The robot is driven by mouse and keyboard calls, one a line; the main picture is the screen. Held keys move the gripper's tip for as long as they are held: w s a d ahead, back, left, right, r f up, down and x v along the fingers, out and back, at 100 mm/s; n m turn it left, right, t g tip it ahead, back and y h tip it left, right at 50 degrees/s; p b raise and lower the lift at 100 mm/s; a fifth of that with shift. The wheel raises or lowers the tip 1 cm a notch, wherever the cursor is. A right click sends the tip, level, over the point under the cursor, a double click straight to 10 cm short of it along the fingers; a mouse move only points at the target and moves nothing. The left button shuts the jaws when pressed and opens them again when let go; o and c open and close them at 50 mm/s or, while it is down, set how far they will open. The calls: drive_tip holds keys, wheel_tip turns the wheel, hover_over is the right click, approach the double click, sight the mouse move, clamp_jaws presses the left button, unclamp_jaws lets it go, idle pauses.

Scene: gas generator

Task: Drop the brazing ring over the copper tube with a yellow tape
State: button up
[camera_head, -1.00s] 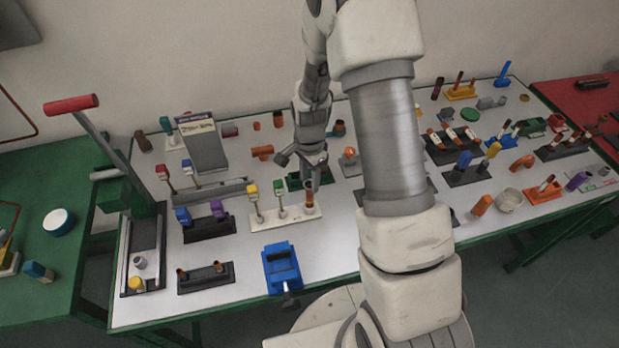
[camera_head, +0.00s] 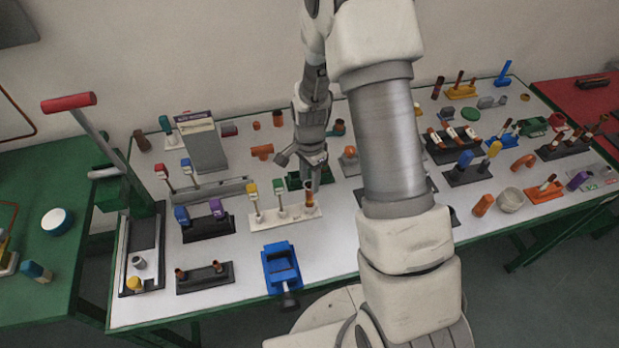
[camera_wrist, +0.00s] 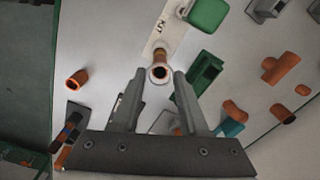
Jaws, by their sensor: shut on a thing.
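A copper tube (camera_head: 309,198) stands upright in the right end of a white holder (camera_head: 265,222), with a yellowish-orange band low on it. My gripper (camera_head: 312,172) is directly above and slightly behind this tube, pointing down. In the wrist view the tube (camera_wrist: 158,54) points towards me, and its end lies between my fingertips (camera_wrist: 159,78). A small pale ring (camera_wrist: 160,74) shows at that end, and my gripper is shut on it. I cannot tell whether the ring is around the tube or just above it.
Yellow-topped (camera_head: 252,190) and green-topped (camera_head: 279,187) pieces stand on the same white holder. A green block (camera_wrist: 206,74) is close beside my fingers. A blue vise (camera_head: 281,267) is in front.

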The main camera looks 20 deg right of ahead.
drive_tip(key=shift+f+b, duration=0.5)
drive_tip(key=shift+f, duration=0.25)
drive_tip(key=o, duration=0.9)
wheel_tip(320, 180, up, 17)
drive_tip(key=shift+r, duration=0.2)
